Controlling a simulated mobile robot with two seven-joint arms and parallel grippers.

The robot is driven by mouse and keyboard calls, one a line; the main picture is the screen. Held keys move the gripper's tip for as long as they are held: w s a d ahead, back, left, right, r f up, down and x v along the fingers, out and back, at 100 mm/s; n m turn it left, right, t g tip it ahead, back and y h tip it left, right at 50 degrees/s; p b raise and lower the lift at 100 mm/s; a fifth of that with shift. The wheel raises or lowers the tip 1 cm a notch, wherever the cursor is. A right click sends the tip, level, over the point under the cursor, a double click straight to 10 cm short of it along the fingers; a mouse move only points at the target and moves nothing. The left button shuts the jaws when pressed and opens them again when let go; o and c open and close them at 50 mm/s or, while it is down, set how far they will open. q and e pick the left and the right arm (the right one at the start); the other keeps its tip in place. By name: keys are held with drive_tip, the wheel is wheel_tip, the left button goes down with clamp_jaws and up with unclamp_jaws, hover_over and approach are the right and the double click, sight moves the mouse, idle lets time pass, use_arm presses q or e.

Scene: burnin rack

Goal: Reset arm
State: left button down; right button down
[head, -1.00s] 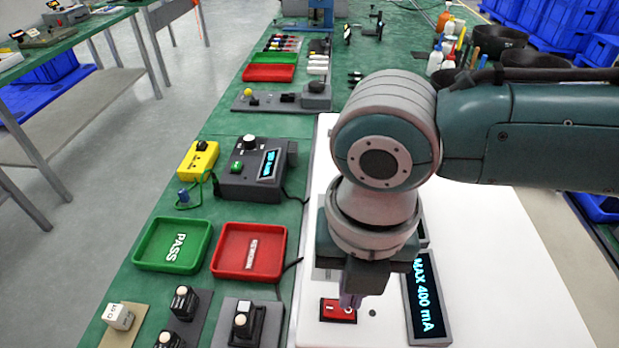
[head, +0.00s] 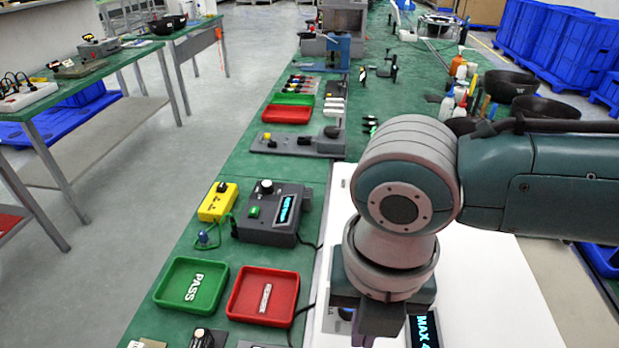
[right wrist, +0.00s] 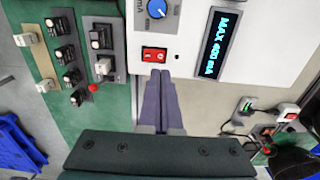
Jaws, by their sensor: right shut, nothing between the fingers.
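My right arm comes in from the right in the head view and points down over the white panel (head: 480,290). Its gripper (head: 378,338) is at the bottom edge, with the tips cut off. In the right wrist view my right gripper (right wrist: 160,75) has its fingers together with nothing between them. The tips show just beside the red rocker switch (right wrist: 154,55) on the white panel; whether they touch it I cannot tell. My left gripper is not in view.
A blue knob (right wrist: 157,8) and a "MAX 400 mA" display (right wrist: 221,45) are on the panel. The green PASS tray (head: 191,286), a red tray (head: 263,296), a grey meter box (head: 270,213) and a yellow box (head: 217,202) stand left. Bottles and black bowls (head: 511,86) stand behind the arm.

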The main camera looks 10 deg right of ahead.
drive_tip(key=shift+a, duration=0.1)
drive_tip(key=s+a+r+m+t+y, duration=0.1)
drive_tip(key=s+a+r+m+y, duration=0.3)
drive_tip(key=s+a+m, duration=0.6)
drive_tip(key=s+d+r+m+t+h+p, duration=0.1)
drive_tip(key=d+r+m+h, duration=0.1)
drive_tip(key=d+m, duration=0.85)
drive_tip(key=s+d+r+m+t+h+p, duration=0.1)
drive_tip(key=d+r+m+t+h, duration=0.15)
drive_tip(key=d+m, duration=0.75)
wheel_tip(320, 180, up, 29)
drive_tip(key=a+p, duration=0.1)
drive_tip(key=p, duration=2.8)
drive_tip(key=shift+g+y, duration=0.35)
drive_tip(key=shift+g, duration=0.1)
drive_tip(key=shift+s+r, duration=0.1)
